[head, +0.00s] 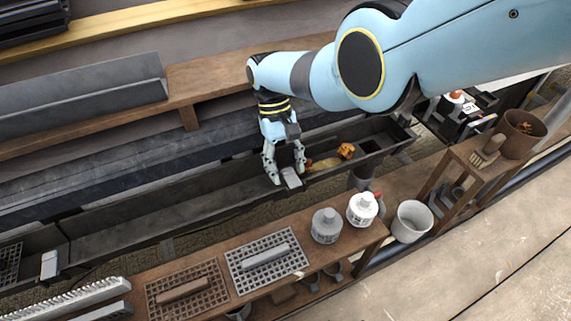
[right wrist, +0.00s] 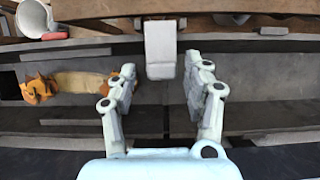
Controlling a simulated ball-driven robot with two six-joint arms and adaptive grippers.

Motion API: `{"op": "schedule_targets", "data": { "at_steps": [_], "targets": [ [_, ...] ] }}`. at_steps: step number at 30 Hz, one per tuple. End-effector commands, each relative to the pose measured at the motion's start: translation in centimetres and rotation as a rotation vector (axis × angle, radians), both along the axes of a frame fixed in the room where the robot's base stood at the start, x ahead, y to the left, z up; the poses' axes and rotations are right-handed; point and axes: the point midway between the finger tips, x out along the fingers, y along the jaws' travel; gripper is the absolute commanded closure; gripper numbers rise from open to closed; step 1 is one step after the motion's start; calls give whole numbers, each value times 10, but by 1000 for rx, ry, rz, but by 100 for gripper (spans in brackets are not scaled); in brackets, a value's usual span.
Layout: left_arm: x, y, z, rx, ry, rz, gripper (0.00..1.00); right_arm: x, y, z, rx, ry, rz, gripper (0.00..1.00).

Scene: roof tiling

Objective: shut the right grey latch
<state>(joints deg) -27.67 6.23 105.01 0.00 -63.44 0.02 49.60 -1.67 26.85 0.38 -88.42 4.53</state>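The right grey latch (head: 291,179) is a small pale grey block at the near rim of the long dark gutter (head: 150,215). In the right wrist view the latch (right wrist: 160,48) is between and just beyond the fingertips, with gaps on both sides. My right gripper (head: 287,171) is open and points down over the gutter by the latch; it also shows in the right wrist view (right wrist: 161,75). I cannot tell whether the latch is fully raised or lowered. Another grey latch (head: 49,264) is on the gutter at far left. My left gripper is not in view.
Orange-brown leaf-like debris (head: 346,150) lies in the gutter right of the gripper. The gutter's middle stretch is clear.

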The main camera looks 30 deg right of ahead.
Motion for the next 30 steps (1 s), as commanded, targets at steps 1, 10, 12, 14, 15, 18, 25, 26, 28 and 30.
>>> {"op": "schedule_targets", "data": {
  "at_steps": [1,10,12,14,15,18,25,26,28,30],
  "targets": [
    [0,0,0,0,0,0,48,0,1,0,1,-1,0,48],
    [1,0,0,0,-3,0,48,2,1,3,2,-4,0,48],
    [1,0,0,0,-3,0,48,2,1,7,2,-4,0,48],
    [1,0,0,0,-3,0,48,3,1,11,2,-5,0,48],
    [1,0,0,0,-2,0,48,3,1,15,2,-6,0,48],
    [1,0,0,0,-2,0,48,2,1,26,2,-7,0,48],
    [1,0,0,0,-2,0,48,2,1,67,2,-5,0,48],
    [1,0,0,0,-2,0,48,2,1,72,1,-6,-1,48],
    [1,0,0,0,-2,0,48,1,1,83,2,-5,-1,48],
    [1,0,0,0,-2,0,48,1,1,91,1,-3,0,48]
  ]
}}
